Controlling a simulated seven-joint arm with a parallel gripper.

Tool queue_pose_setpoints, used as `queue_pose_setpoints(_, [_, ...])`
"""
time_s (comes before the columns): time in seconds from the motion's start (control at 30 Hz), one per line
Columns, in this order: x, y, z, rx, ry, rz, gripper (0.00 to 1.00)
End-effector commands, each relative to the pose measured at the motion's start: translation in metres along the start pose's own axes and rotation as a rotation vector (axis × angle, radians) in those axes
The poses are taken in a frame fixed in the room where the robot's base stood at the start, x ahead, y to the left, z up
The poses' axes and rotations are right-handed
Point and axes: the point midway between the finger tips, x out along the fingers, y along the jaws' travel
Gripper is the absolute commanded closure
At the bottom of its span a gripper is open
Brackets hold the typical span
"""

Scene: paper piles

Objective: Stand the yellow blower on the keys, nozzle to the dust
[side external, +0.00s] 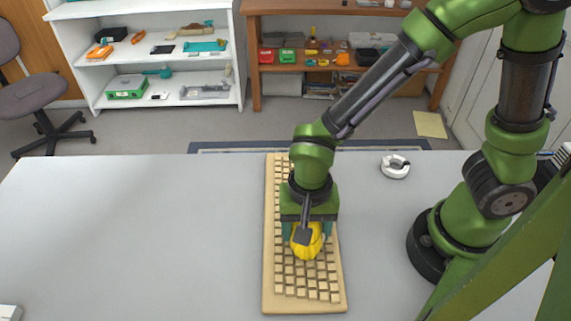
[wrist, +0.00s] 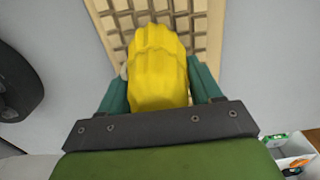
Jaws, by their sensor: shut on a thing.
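The yellow blower (side external: 309,247) is between the fingers of my gripper (side external: 307,238), over the middle of the beige keyboard (side external: 270,285). In the wrist view the ribbed yellow blower (wrist: 158,70) fills the space between the two teal fingers of my gripper (wrist: 162,88), which is shut on it. The keyboard (wrist: 217,40) shows behind the blower there. I cannot tell whether the blower touches the keys. Its nozzle is not clearly visible, and I cannot make out any dust on the keys.
The grey table (side external: 130,235) is clear to the left of the keyboard. A white ring-shaped object (side external: 395,167) lies to the right, near the far edge. A white item (side external: 10,312) shows at the near left corner. Shelves (side external: 160,55) stand beyond the table.

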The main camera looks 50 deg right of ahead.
Motion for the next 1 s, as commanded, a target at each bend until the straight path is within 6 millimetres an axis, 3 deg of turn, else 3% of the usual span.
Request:
queue_pose_setpoints(0.87, [0.011,0.0,0.0,0.0,0.0,0.0,0.83])
queue_pose_setpoints(0.9, [0.012,0.0,0.0,0.0,0.0,-0.001,0.34])
queue_pose_setpoints(1.0, [0.011,-0.001,0.0,0.0,0.0,-0.001,0.19])
